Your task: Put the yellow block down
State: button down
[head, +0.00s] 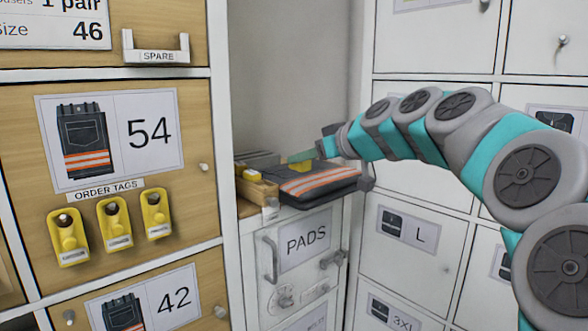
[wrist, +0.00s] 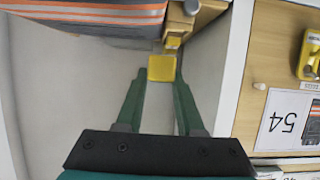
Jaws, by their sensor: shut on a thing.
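The yellow block (wrist: 162,68) sits between the fingertips of my gripper (wrist: 161,78) in the wrist view, and the fingers are shut on it. In the head view my gripper (head: 299,156) reaches in from the right above the ledge. From these views I cannot tell whether the block touches anything below.
A wooden holder (head: 258,189) with another yellow piece (head: 252,174) stands left of the trousers. The PADS locker (head: 305,255) is below the ledge. Yellow order tags (head: 114,223) hang on the left cabinet. White lockers (head: 430,185) stand at right.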

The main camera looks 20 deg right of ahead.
jog(key=w+d, duration=0.2)
jog(key=w, duration=0.2)
jog(key=w+d+f+p, duration=0.1)
jog(key=w+d, duration=0.1)
jog(key=w, duration=0.3)
jog(key=w+d, duration=0.1)
jog(key=w, duration=0.4)
jog(key=shift+d+f, duration=0.2)
jog(key=shift+d, duration=0.2)
jog(key=shift+w+f, duration=0.2)
jog(key=shift+f+p, duration=0.3)
jog(key=shift+f, duration=1.3)
jog(key=shift+f+b, duration=0.2)
jog(key=shift+b, duration=0.1)
jog(key=c, duration=0.5)
grip_release()
jog(key=shift+r, duration=0.1)
jog(key=shift+r+p, duration=0.25)
jog(key=shift+p, duration=0.2)
jog(key=b+v, duration=0.1)
jog(key=v, duration=1.1)
jog(key=shift+f, duration=0.1)
